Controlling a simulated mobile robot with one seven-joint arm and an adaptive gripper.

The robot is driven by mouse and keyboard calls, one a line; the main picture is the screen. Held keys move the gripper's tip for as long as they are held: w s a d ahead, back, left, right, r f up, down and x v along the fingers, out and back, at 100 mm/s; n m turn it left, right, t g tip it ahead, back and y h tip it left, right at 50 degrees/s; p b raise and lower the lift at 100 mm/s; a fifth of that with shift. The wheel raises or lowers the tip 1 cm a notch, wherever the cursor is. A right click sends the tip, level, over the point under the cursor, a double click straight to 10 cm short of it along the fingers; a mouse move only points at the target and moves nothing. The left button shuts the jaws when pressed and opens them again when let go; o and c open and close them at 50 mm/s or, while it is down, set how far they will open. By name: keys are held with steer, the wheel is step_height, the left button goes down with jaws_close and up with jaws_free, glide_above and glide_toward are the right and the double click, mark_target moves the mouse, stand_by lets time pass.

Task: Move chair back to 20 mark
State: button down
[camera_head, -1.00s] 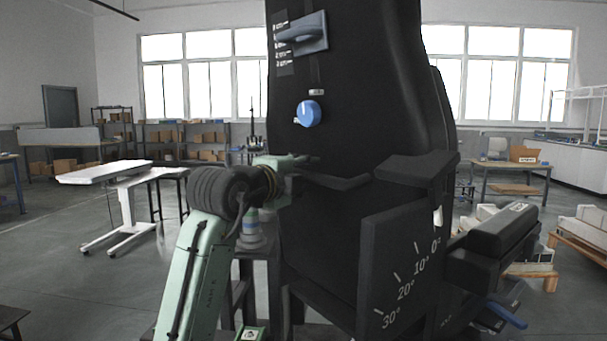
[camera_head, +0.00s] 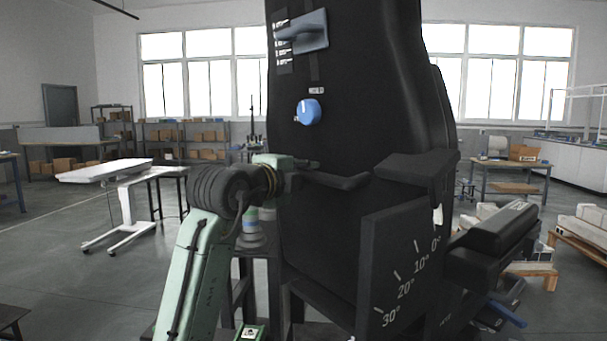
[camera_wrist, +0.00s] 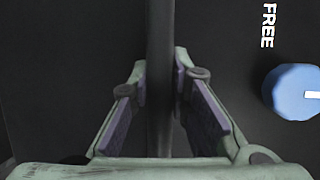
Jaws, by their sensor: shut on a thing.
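The black chair back (camera_head: 360,110) stands nearly upright in the middle of the head view. A blue knob (camera_head: 308,111) and a blue lever (camera_head: 303,35) are on it; the knob also shows in the wrist view (camera_wrist: 292,91), beside the word FREE. The dark angle plate (camera_head: 385,275) carries marks 0°, 10°, 20° and 30°; a small white piece (camera_head: 437,215) shows just above 0°. In the head view, my wrist hides part of the bar.
A black padded armrest (camera_head: 495,232) juts out at the right, with a blue lever (camera_head: 507,313) below it. A white wheeled table (camera_head: 105,172) stands at the left. Pallets (camera_head: 580,240) with pale blocks stand at the right. The floor at the left is largely clear.

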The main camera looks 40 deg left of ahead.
steer(key=shift+s+f+b, duration=0.15)
steer(key=shift+f+b, duration=0.15)
steer(key=shift+b, duration=0.05)
steer(key=s+a+f+n+t+y+b, duration=0.1)
steer(key=s+a+f+t+b, duration=0.1)
steer(key=s+f+b, duration=0.4)
steer(key=s+t+b, duration=0.1)
steer(key=s+b, duration=0.2)
steer(key=b, duration=0.1)
steer(key=shift+s+a+f+n+b, duration=0.15)
steer(key=shift+n+b, duration=0.2)
steer(key=shift+n, duration=0.05)
steer(key=c, duration=1.5)
jaws_free()
